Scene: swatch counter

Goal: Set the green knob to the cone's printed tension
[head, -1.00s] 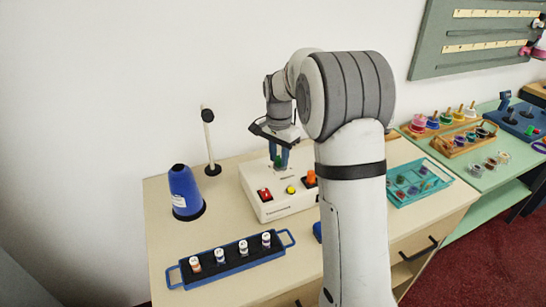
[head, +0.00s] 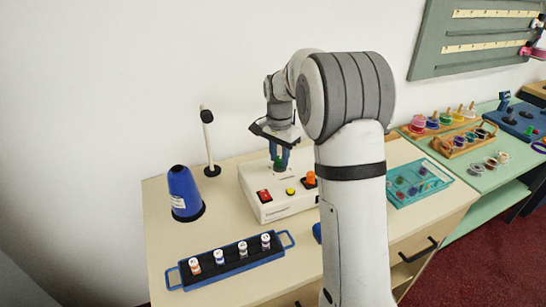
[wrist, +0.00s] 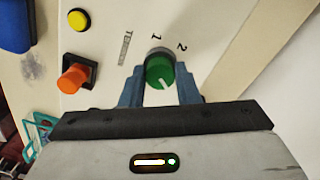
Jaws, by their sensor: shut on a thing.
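The green knob (wrist: 158,72) sits on the white machine's panel, its white pointer line toward the lower right in the wrist view. A printed 1, a 2 and the word TENSION show beside it; any other marks are hidden. My gripper (wrist: 160,86) is shut on the knob, with a blue finger on either side. In the head view, my gripper (head: 280,158) is over the white machine (head: 285,207), around the knob (head: 278,164). The blue cone (head: 182,188) stands upright at the left; its white label is too small to read.
The machine also has a red switch (head: 264,196), a yellow button (head: 290,191) and an orange knob (head: 310,177). A blue rack (head: 215,274) of several small vials lies in front. A post (head: 209,145) stands behind. A teal tray (head: 433,189) is at the right.

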